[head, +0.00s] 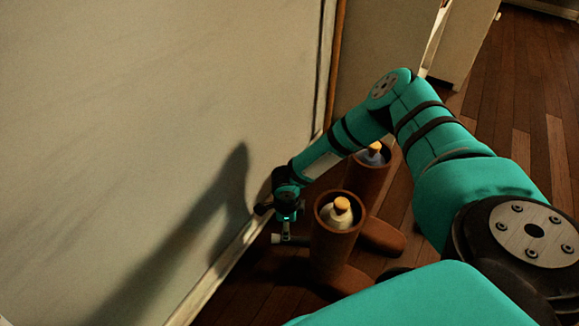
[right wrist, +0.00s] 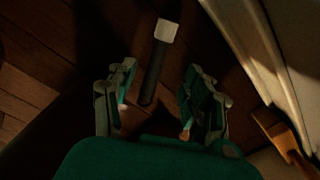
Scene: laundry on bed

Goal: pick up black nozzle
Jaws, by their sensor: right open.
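The black nozzle (right wrist: 155,74) is a thin dark stick with a pale block-like end, lying on the dark wood floor in the right wrist view. In the head view its pale end (head: 277,239) shows beside the wall, just below my right gripper (head: 287,222). In the right wrist view my right gripper (right wrist: 155,108) is open, its fingers apart on either side of the nozzle's dark end. Nothing is visibly held. I cannot tell the exact height of the fingers above the nozzle. My left gripper is not in view.
Two brown boot-like holders stand right of the gripper, the near one (head: 324,243) close to it and the far one (head: 371,181) behind. Each holds an orange-capped bottle. A pale wall (head: 130,130) with baseboard runs close on the left. Open wood floor (head: 520,90) lies at the far right.

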